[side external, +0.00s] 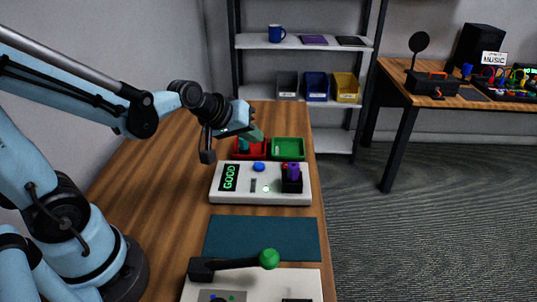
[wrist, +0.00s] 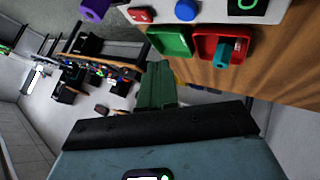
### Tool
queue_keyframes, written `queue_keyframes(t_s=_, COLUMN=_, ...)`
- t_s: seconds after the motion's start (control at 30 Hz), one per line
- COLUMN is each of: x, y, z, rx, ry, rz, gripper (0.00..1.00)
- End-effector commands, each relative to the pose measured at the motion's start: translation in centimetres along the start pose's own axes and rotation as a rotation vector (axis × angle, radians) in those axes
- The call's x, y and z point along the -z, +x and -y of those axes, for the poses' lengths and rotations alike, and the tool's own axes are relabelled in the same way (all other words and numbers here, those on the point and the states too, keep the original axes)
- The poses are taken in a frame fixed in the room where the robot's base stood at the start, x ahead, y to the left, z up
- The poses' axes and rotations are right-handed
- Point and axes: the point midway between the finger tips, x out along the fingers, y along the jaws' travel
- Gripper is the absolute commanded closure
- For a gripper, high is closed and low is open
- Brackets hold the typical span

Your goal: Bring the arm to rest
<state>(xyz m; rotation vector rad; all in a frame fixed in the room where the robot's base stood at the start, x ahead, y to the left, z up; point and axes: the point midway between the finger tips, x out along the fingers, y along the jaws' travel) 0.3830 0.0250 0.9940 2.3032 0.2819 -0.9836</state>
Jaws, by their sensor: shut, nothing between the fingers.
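My gripper (side external: 258,137) is raised above the far part of the wooden bench in the side external view, near the red bin (side external: 250,157). In the wrist view its green fingers (wrist: 156,85) are together, with nothing held. A teal connector (side external: 243,146) stands in the red bin, and it also shows in the wrist view (wrist: 222,54). The green bin (side external: 288,155) beside it looks empty. The white tester box (side external: 238,198) shows GOOD on its display (side external: 229,178). A purple connector (side external: 293,171) sits in its black socket.
A dark teal mat (side external: 262,238) lies bare on the bench. Nearer is a white box with a black lever (side external: 225,265) ending in a green ball (side external: 269,259). A shelf (side external: 300,42) with several bins and a second table (side external: 400,78) stand beyond.

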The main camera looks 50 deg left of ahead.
Motion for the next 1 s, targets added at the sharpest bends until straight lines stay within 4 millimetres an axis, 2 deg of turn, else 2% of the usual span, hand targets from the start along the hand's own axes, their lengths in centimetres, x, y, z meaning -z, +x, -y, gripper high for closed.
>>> queue_keyframes(t_s=0.3, x=-3.5, y=-5.5, z=-0.2, rx=0.06, ry=0.409, rz=0.086, gripper=1.0)
queue_keyframes(t_s=0.5, x=-5.1, y=-7.6, z=0.4, rx=0.084, ry=0.593, rz=0.124, gripper=1.0)
queue_keyframes(t_s=0.7, x=-5.6, y=-8.3, z=0.7, rx=0.092, ry=0.656, rz=0.139, gripper=1.0)
queue_keyframes(t_s=1.0, x=-5.6, y=-8.3, z=0.7, rx=0.092, ry=0.655, rz=0.138, gripper=1.0)
